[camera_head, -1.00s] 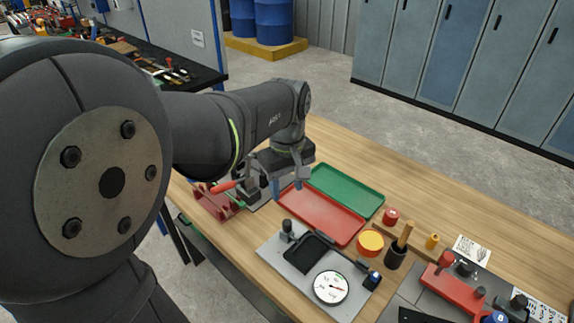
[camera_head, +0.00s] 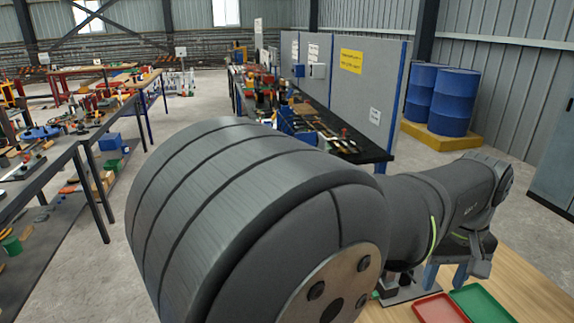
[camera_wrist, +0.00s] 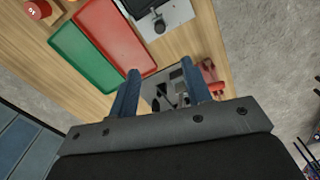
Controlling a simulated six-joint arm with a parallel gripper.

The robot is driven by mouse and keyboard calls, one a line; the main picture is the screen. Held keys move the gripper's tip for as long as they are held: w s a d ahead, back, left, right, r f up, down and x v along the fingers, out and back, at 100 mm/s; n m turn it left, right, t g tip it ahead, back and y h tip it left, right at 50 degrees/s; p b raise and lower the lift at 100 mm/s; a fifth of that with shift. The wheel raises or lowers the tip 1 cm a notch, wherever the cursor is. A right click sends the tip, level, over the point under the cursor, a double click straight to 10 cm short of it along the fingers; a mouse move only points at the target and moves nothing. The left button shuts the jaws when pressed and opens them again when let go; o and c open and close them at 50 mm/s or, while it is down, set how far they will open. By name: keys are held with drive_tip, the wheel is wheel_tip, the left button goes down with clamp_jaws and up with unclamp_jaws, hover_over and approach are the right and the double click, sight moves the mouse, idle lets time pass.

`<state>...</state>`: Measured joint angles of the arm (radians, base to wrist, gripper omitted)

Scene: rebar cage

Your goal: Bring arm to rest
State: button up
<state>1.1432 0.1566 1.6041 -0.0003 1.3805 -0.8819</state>
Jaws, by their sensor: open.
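My gripper (camera_head: 447,276) hangs over the table at the lower right of the head view, with its blue fingers pointing down. In the wrist view the two fingers (camera_wrist: 160,72) are spread apart with nothing between them. Beyond them on the table lies a grey plate with dark fittings (camera_wrist: 163,92), partly hidden by the fingers. My arm stretches across the head view and covers much of the table.
A red tray (camera_wrist: 118,38) and a green tray (camera_wrist: 82,62) lie on the wooden table beside the gripper. A red fixture (camera_wrist: 209,76) stands near the table edge. A grey plate with a black recess (camera_wrist: 160,18) lies farther off.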

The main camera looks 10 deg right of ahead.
wheel_tip(320, 180, down, 18)
drive_tip(key=shift+r, duration=0.2)
drive_tip(key=shift+w, duration=0.25)
drive_tip(key=shift+r, duration=0.15)
